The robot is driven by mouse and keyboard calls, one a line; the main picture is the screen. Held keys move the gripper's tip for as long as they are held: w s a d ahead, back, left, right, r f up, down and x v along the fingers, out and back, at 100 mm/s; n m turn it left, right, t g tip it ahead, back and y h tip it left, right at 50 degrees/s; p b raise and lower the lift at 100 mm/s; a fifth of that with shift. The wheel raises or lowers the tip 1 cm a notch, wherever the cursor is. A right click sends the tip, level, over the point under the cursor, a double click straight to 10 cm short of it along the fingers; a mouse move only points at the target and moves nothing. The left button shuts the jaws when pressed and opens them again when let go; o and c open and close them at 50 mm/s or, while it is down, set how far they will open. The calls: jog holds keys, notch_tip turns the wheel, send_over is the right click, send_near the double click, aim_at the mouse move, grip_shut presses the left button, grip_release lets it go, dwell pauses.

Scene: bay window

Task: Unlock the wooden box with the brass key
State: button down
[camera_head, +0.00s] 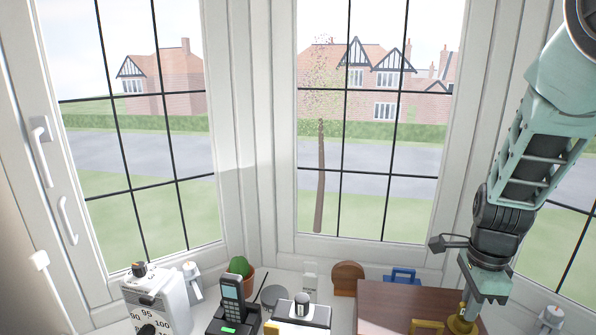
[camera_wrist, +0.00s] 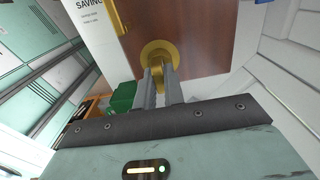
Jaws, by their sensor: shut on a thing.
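The wooden box (camera_head: 395,296) is at the lower right in the head view, its brown top partly cut off by the lower edge. Its brown surface (camera_wrist: 200,30) also fills the upper middle of the wrist view. My gripper (camera_head: 470,297) points down over the box's right part. In the wrist view its fingers (camera_wrist: 160,76) are close together at a round brass piece (camera_wrist: 158,50) against the brown wood. The gripper is shut on the brass key (camera_head: 462,321). The key's shaft is hidden, and I cannot tell how far it is in the lock.
A second brass piece (camera_head: 427,325) shows at the box's lower edge. A cordless phone (camera_head: 233,300), a white box with numbers (camera_head: 155,300), a potted cactus (camera_head: 240,268) and a blue object (camera_head: 403,275) stand on the sill. Window frames rise close behind.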

jog(key=shift+s+f+m+p, duration=0.1)
jog(key=shift+s+m+p, duration=0.05)
jog(key=shift+m+p, duration=2.65)
jog(key=shift+f, duration=0.25)
jog(key=shift+m+p, duration=2.55)
jog(key=shift+m, duration=0.75)
jog(key=c, duration=1.4)
grip_release()
jog(key=shift+c, duration=0.2)
jog(key=shift+r, duration=0.1)
notch_tip(320, 180, up, 6)
jog(key=p, duration=0.6)
jog(key=shift+r+p, duration=0.2)
jog(key=shift+p, duration=0.2)
jog(key=shift+r, duration=1.35)
